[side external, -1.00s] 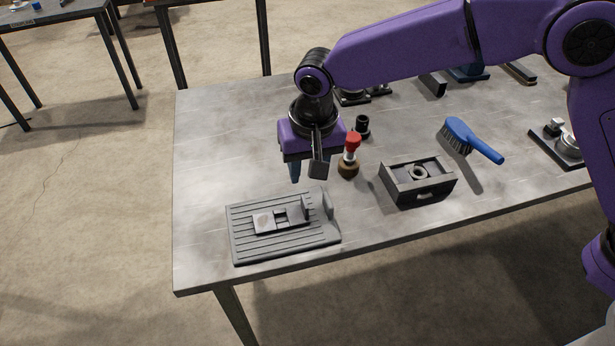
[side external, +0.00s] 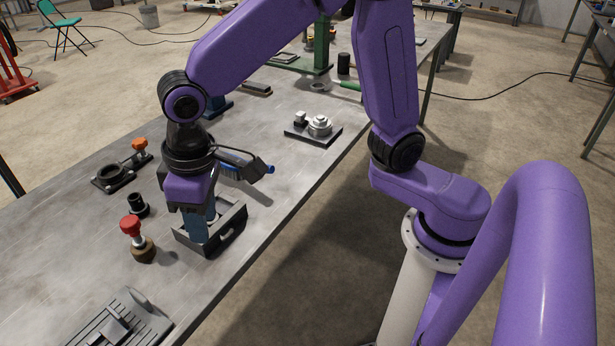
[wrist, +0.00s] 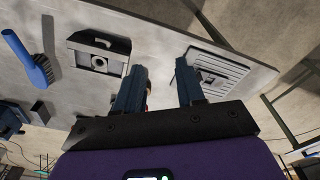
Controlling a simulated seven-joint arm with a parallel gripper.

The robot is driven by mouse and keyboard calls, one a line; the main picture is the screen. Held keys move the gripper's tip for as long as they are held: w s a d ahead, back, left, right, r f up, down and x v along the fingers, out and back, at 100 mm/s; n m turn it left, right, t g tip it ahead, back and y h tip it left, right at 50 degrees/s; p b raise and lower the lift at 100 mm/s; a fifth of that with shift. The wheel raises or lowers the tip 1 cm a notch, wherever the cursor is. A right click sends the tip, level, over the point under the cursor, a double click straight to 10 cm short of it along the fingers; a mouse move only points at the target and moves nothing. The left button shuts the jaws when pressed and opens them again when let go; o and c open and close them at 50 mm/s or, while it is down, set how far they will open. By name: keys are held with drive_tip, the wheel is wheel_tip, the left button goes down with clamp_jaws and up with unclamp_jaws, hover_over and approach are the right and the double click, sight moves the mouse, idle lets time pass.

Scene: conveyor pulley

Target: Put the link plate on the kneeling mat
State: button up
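The kneeling mat appears to be the grey ribbed slab (side external: 75,343), cut off at the bottom of the side view. It shows whole in the wrist view (wrist: 232,68), right of my fingers. I cannot tell whether one of these is the link plate. My gripper (side external: 203,247) is above the table, its fingertips overlapping the near left end of the grey box in the picture. In the wrist view my gripper (wrist: 160,75) is open, with nothing seen held.
The open grey box (side external: 236,232) holds a ring (wrist: 99,62). A red-topped brown-based tool (side external: 137,240) and a black cylinder (side external: 137,204) stand left of my gripper. A blue brush (wrist: 27,58) lies beyond the box. A metal fixture (side external: 318,127) stands farther back.

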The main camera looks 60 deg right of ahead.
drive_tip(key=s+d+f+n, duration=0.1)
drive_tip(key=s+d+n, duration=0.5)
drive_tip(key=s+d, duration=1.1)
drive_tip(key=d, duration=0.3)
drive_tip(key=shift+d+n+g, duration=0.35)
drive_tip(key=shift+n+g, duration=0.05)
